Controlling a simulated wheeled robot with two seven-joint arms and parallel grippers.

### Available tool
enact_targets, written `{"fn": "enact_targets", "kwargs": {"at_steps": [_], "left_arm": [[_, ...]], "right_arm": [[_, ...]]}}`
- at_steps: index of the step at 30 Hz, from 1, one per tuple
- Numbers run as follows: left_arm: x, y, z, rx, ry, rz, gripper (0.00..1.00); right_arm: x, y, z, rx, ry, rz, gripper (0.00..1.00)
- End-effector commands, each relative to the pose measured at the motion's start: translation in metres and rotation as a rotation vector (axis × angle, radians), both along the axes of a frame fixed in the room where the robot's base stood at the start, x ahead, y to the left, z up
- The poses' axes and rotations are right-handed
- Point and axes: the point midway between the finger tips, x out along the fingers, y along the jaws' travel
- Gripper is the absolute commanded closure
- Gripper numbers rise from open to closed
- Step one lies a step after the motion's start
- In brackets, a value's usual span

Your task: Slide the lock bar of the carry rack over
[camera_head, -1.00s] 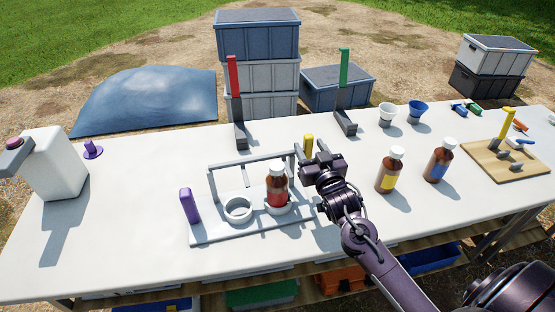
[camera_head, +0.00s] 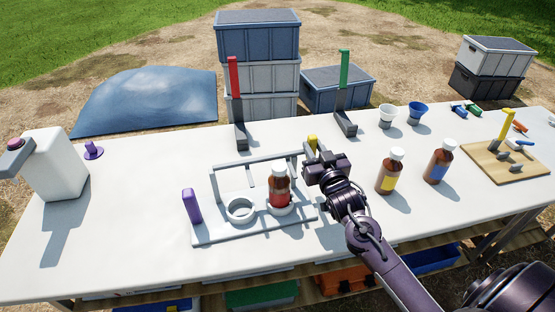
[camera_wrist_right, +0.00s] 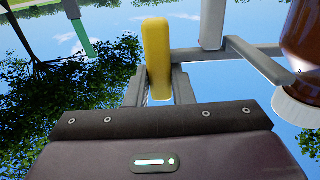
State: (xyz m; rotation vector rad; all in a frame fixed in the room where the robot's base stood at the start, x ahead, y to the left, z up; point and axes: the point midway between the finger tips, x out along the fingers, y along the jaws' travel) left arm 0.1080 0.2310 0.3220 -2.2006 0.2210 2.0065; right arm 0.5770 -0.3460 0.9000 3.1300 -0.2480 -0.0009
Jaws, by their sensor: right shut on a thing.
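The carry rack (camera_head: 225,233) stands on the white table, a grey base with ring holders and a raised grey bar (camera_head: 245,163) along its back. A brown bottle with a red label (camera_head: 280,190) stands in the right ring; the left ring (camera_head: 240,210) is empty. A purple post (camera_head: 192,206) stands at the rack's left end. My right gripper (camera_head: 314,151) is at the rack's right end, shut on an upright yellow post (camera_head: 312,140). My left gripper is not in view.
Brown bottles with yellow (camera_head: 388,178) and blue (camera_head: 437,166) labels stand right of my right arm. Red (camera_head: 234,80) and green (camera_head: 344,75) uprights stand behind the rack. A white jug (camera_head: 58,165) stands far left.

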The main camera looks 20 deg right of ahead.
Motion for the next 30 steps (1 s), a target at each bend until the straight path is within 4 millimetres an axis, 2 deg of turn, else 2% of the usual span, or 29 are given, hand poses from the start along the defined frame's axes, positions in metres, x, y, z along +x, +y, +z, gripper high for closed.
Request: {"fn": "enact_targets", "kwargs": {"at_steps": [5, 14, 23, 30], "left_arm": [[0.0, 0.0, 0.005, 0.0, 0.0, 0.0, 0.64], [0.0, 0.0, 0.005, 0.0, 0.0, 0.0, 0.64], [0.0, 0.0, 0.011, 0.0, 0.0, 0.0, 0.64], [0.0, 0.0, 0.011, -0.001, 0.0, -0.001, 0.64]], "right_arm": [[-0.003, -0.018, 0.001, -0.001, 0.0, -0.003, 1.0], [-0.003, -0.019, 0.0, 0.001, 0.0, -0.001, 1.0], [-0.007, -0.041, 0.001, -0.001, 0.0, -0.003, 1.0], [-0.007, -0.042, 0.001, 0.001, -0.001, -0.002, 1.0]]}}
